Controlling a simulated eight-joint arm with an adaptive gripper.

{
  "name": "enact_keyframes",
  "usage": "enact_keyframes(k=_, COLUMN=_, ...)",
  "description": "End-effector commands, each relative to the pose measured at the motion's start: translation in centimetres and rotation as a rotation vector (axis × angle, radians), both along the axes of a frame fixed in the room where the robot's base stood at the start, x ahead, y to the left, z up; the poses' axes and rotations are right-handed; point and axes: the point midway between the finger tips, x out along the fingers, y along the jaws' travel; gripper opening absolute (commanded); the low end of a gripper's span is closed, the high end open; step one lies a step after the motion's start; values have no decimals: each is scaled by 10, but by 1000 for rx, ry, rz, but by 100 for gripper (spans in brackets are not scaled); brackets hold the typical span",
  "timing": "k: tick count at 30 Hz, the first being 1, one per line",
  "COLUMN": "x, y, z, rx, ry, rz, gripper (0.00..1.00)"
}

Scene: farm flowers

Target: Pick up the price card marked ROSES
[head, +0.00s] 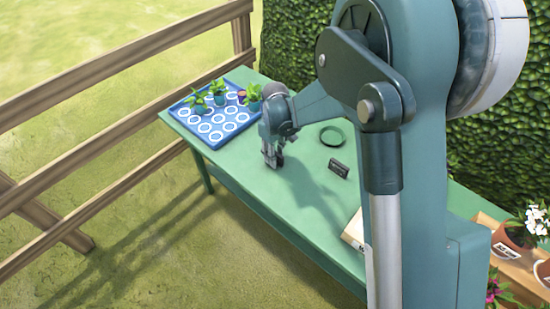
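A small dark card (339,168) stands on the green table, right of my gripper. Its marking is too small to read, so I cannot tell whether it says ROSES. My gripper (272,160) points down over the table between the blue tray and the dark card, apart from the card. Its fingers are small and dark here, and I cannot tell how far apart they are. My arm hides part of the table's right side.
A blue tray (184,116) with white rings holds several potted seedlings at the table's far left. A green saucer (333,136) lies behind the card. A pale box (353,232) and potted flowers (514,233) are at right. The green table (262,190) is clear in front.

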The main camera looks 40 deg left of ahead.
Motion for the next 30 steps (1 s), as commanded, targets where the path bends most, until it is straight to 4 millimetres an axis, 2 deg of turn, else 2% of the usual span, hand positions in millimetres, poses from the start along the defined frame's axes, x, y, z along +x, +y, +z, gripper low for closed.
enact_keyframes(k=16, x=0, y=0, z=-1, rx=0, ry=0, rz=0, gripper=27)
enact_keyframes(k=22, x=0, y=0, z=-1, rx=0, ry=0, rz=0, gripper=2)
enact_keyframes(k=30, x=0, y=0, z=0, rx=0, ry=0, rz=0, gripper=0)
